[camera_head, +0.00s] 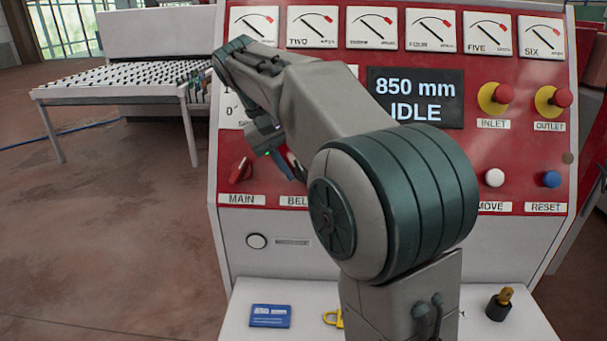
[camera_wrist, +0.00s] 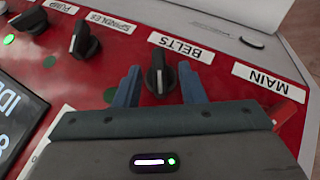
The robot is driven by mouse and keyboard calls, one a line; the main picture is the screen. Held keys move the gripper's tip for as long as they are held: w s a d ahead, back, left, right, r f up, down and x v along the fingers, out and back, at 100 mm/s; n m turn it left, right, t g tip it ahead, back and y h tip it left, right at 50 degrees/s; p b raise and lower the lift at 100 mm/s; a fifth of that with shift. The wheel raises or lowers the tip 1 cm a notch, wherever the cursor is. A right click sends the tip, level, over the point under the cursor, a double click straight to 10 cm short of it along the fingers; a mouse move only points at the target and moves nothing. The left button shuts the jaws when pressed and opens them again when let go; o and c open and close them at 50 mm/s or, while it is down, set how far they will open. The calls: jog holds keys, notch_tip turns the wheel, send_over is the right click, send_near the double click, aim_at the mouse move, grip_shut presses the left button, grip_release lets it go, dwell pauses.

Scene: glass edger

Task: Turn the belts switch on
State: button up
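The belts switch (camera_wrist: 159,75) is a black rotary knob with a pale pointer line, beside the BELTS label (camera_wrist: 181,47) in the wrist view. The line runs roughly up and down in that view. My gripper (camera_wrist: 159,68) is open, with one blue finger on each side of the knob. A small gap shows on both sides, so nothing is gripped. In the head view my gripper (camera_head: 282,162) is at the panel above the partly covered BELTS label (camera_head: 297,201), and my arm hides the knob.
The red MAIN switch (camera_head: 240,170) is close by on the left. The display (camera_head: 415,98) reads 850 mm IDLE. A ledge below holds a blue card (camera_head: 270,315).

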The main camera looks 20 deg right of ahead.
jog(key=shift+x, duration=1.5)
grip_shut()
jog(key=shift+r, duration=0.1)
